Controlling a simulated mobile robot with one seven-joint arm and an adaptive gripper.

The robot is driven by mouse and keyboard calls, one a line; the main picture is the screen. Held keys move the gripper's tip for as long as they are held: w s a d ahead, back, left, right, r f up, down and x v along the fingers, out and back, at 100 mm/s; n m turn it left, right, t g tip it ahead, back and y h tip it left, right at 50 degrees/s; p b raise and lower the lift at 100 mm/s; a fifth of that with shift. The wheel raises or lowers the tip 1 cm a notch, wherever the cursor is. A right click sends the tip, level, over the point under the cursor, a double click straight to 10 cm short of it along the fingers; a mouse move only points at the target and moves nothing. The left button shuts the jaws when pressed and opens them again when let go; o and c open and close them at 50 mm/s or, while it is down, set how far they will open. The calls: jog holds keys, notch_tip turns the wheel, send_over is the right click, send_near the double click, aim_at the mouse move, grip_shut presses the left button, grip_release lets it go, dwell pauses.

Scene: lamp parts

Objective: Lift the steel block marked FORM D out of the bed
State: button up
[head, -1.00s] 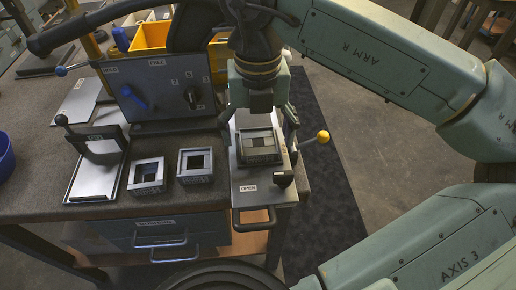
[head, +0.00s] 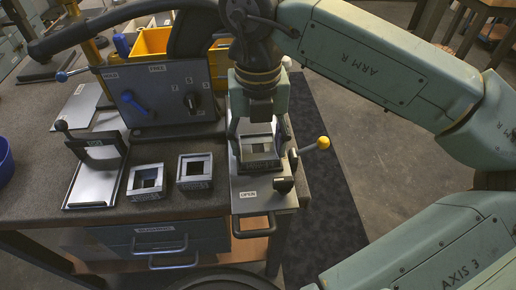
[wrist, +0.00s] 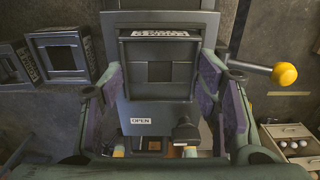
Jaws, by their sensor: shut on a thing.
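A dark steel block (head: 261,163) with a square recess in its top sits in the bed (head: 262,198), a grey plate at the table's right end. The block also shows between the jaws in the wrist view (wrist: 137,73). A pale label lies along one edge there, upside down and too small to read surely. My gripper (head: 259,147) points down with a finger on each side of the block, shut on it. The block looks level and low in the bed. Its underside and any gap beneath it are hidden.
Two similar square blocks (head: 146,195) (head: 195,184) stand on the table to the left. A yellow-knobbed lever (head: 322,143) sticks out right of the bed. A dark knob (head: 284,184) and an OPEN label lie at its front. A switch panel (head: 165,92) stands behind.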

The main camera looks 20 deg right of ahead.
jog(key=c, duration=0.5)
jog(key=shift+r, duration=0.15)
